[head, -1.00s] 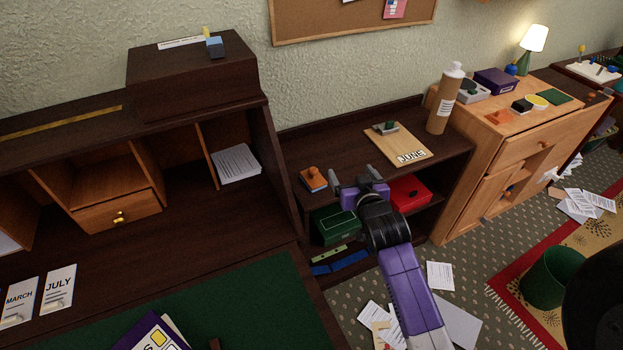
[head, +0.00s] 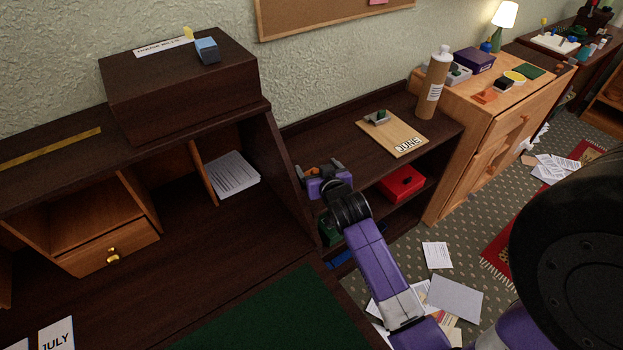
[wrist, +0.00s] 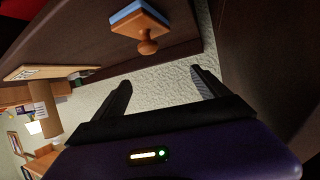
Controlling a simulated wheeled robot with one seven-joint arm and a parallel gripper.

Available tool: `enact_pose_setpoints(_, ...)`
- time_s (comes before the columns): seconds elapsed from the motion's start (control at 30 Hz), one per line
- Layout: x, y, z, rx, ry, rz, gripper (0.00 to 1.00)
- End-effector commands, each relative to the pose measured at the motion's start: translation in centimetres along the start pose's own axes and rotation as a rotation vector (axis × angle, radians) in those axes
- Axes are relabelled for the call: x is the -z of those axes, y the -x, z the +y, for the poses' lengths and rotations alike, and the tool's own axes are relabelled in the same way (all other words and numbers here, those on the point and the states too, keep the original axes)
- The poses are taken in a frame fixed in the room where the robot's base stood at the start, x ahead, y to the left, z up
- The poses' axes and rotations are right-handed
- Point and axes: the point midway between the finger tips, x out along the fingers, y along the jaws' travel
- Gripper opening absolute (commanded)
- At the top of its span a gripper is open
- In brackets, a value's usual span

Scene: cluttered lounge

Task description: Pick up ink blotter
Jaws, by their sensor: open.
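The ink blotter, a small block with a blue layer and an orange-brown wooden knob, shows at the top of the wrist view (wrist: 137,22). It rests on the top of the dark low shelf unit (head: 348,138), near its left end. In the head view it is mostly hidden behind my gripper (head: 319,172), with only bits of orange showing. My gripper is open and empty. Its two fingers (wrist: 161,80) stand apart in the wrist view, and the blotter lies beyond their tips, not between them.
The dark desk's side panel (head: 282,170) rises close to the left of my gripper. A red box (head: 402,183) sits on the level below. Papers (head: 455,298) litter the floor.

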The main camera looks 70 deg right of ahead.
Motion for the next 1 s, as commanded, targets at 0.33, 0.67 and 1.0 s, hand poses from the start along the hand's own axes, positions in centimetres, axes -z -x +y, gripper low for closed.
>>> enact_pose_setpoints(0.33, -5.4, -2.7, 0.0, 0.0, 0.0, 0.001, 0.84)
enact_pose_setpoints(0.67, -5.3, -5.3, 0.0, 0.001, 0.0, 0.001, 0.84)
enact_pose_setpoints(1.0, -5.3, -9.5, 0.0, 0.001, 0.0, 0.0, 0.84)
